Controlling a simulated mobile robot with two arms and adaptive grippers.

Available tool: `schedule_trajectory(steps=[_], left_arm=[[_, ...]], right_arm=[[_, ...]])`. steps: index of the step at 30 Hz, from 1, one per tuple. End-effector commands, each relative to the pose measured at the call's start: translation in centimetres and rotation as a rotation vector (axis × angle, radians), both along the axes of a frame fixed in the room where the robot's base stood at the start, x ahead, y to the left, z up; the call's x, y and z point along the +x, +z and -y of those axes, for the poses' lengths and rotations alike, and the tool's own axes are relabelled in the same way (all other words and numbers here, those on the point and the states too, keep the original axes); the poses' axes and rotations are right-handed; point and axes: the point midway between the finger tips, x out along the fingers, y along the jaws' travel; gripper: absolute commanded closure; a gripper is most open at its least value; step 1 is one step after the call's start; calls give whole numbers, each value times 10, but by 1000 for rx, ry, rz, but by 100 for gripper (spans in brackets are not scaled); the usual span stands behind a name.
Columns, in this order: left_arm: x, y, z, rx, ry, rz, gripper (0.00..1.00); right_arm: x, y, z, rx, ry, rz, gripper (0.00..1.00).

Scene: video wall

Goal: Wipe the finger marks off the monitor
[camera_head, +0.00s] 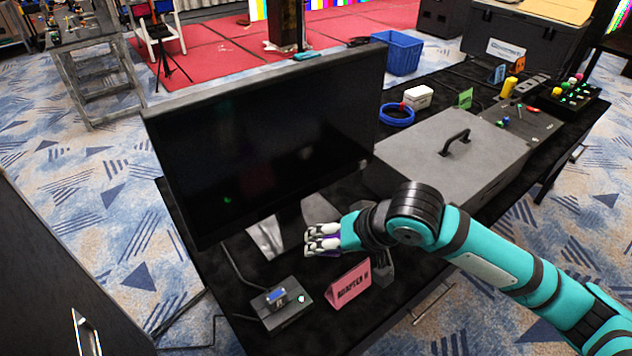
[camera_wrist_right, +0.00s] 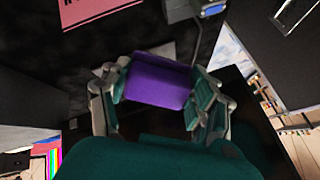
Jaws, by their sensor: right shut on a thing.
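The monitor (camera_head: 270,130) stands at the left end of the black table, its dark screen facing me. I cannot make out finger marks on it, only faint reflections. My right gripper (camera_head: 312,240) is in front of the monitor's lower edge, above the stand's foot (camera_head: 268,238). It is shut on a purple cloth (camera_wrist_right: 158,82), which shows between the fingers in the right wrist view. In the head view only a little purple shows between the pale fingers. I cannot tell whether the cloth touches the screen. My left gripper is not in view.
A pink sign (camera_head: 348,284) and a small box with a blue connector (camera_head: 283,302) stand at the table's front left. A grey case (camera_head: 450,150) lies right of the monitor. A blue cable coil (camera_head: 397,115) and white box (camera_head: 418,97) sit behind it.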

Motion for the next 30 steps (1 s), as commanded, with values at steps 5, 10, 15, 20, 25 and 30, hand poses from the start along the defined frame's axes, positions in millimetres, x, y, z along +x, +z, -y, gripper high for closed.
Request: schedule_trajectory(steps=[5,10,15,20,25,30], left_arm=[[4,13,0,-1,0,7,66],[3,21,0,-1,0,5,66],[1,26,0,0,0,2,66],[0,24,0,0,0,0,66],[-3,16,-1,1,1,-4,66],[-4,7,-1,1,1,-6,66]], right_arm=[[43,24,-29,318,-30,253,64],[73,42,-27,528,-111,474,64],[87,49,-10,623,-201,630,64],[92,49,-4,644,-234,685,64],[103,49,-12,645,-233,689,64],[118,48,-23,646,-232,688,64]])
